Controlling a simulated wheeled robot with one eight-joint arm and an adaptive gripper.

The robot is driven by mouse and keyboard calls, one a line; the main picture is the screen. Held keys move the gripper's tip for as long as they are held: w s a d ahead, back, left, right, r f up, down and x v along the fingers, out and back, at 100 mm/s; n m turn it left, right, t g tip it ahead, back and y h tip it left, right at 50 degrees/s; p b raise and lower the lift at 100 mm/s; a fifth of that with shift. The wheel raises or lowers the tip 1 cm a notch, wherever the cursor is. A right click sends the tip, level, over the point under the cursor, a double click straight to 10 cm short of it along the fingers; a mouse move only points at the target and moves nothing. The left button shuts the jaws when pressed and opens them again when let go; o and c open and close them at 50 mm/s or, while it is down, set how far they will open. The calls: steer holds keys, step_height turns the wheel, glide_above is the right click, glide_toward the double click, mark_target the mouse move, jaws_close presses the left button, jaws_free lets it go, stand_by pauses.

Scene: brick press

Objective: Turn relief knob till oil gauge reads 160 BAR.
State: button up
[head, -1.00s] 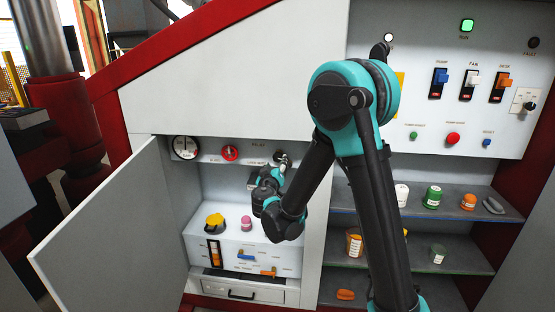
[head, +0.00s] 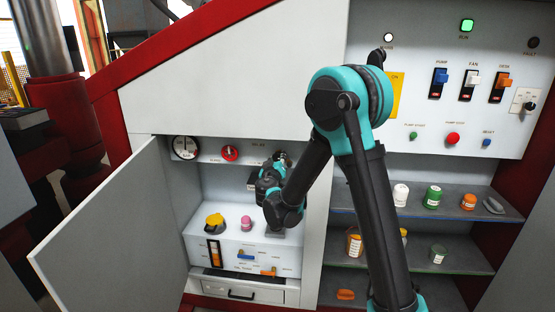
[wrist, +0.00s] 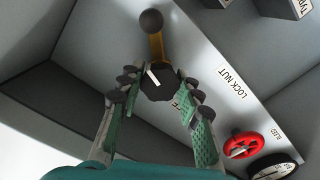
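The relief knob (wrist: 158,84) appears to be the black knob with a white pointer in the wrist view. Its label is mostly hidden. A brass lever with a dark ball end (wrist: 153,32) rises behind it, near a LOCK NUT label. My gripper (wrist: 160,90) is open, one finger on each side of the knob, with small gaps showing. In the head view my gripper (head: 279,166) is at the panel in the open cabinet and mostly covers the knob. The round white oil gauge (head: 185,148) is at the panel's left; its reading is too small to tell.
A red knob (head: 229,153) sits between the gauge and my gripper. The open cabinet door (head: 110,225) stands at the left. Below is a white box (head: 245,255) with a yellow-topped knob (head: 214,221) and a pink knob (head: 246,223). Shelves with small containers (head: 433,197) are at the right.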

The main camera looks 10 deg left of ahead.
steer(key=c, duration=0.3)
steer(key=shift+n, duration=1.3)
steer(key=shift+c, duration=0.2)
steer(key=o, duration=1.2)
steer(key=shift+s, duration=0.1)
steer(key=s, duration=1.1)
steer(key=shift+s+a, duration=0.2)
steer(key=shift+s, duration=0.2)
